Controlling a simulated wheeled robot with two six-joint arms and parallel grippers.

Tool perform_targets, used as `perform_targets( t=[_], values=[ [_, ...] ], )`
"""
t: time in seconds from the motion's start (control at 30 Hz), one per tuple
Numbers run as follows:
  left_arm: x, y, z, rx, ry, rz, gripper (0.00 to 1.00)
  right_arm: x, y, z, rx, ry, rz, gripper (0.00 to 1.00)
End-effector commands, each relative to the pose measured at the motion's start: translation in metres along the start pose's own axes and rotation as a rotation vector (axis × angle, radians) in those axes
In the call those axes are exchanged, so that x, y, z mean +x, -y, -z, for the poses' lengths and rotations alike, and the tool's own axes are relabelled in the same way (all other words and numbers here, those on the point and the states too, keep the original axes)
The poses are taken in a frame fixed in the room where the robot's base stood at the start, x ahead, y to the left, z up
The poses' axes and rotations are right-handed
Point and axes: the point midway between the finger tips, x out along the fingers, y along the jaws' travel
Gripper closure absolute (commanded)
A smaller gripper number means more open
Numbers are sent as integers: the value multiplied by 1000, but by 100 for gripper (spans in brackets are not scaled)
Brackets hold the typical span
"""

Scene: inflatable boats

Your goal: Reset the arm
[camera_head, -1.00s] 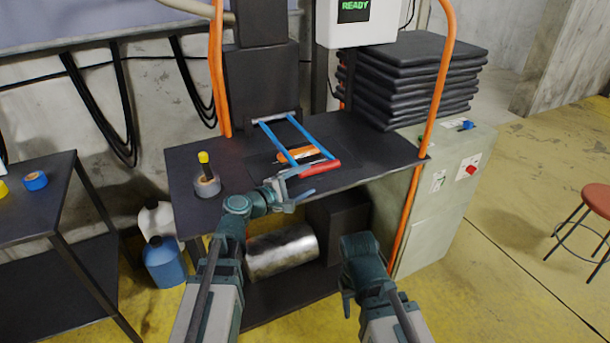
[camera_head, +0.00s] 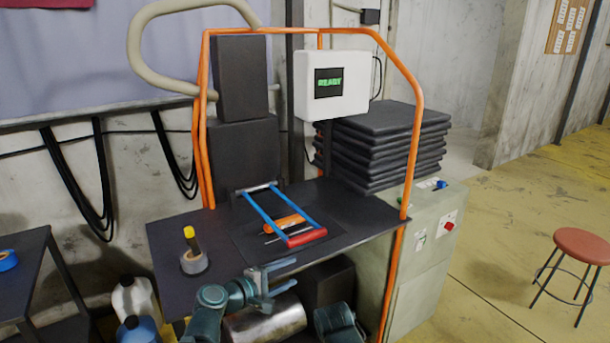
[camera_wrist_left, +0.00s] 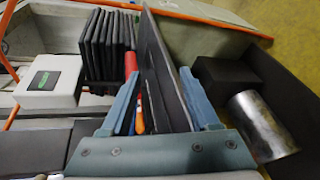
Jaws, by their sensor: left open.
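My left gripper (camera_head: 268,280) is open and empty in front of the dark bench's front edge, close to the bench top (camera_head: 350,212). In the left wrist view its two blue-green fingers (camera_wrist_left: 155,100) stand apart, with the bench edge showing between them. My right arm (camera_head: 338,322) shows only in part at the bottom of the head view, and its fingertips cannot be made out. On the bench lies a blue frame with a red handle (camera_head: 306,238), with an orange-handled tool (camera_head: 284,223) within it.
Stacked black pads (camera_head: 385,148) and a white box reading READY (camera_head: 332,84) stand behind. Orange posts (camera_head: 400,210) border the bench. A metal cylinder (camera_head: 265,320) and black box (camera_head: 328,282) lie below. A red stool (camera_head: 582,246) stands right.

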Motion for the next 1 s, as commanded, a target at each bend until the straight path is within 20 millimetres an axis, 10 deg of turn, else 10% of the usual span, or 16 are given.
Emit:
perform_targets(
  t=[0.2, 0.5, 0.73, 1.0],
  values=[
    [13, 110, -75, 499, 238, 474, 38, 0, 0, 0, 0, 0, 0, 50],
    [-43, 205, -92, 1010, 502, 1051, 38, 0, 0, 0, 0, 0, 0, 50],
    [-87, 220, -83, 1224, 615, 1375, 38, 0, 0, 0, 0, 0, 0, 50],
    [-106, 163, -96, 1228, 615, 1391, 38, -61, -6, -4, 0, 0, 0, 50]
  ],
)
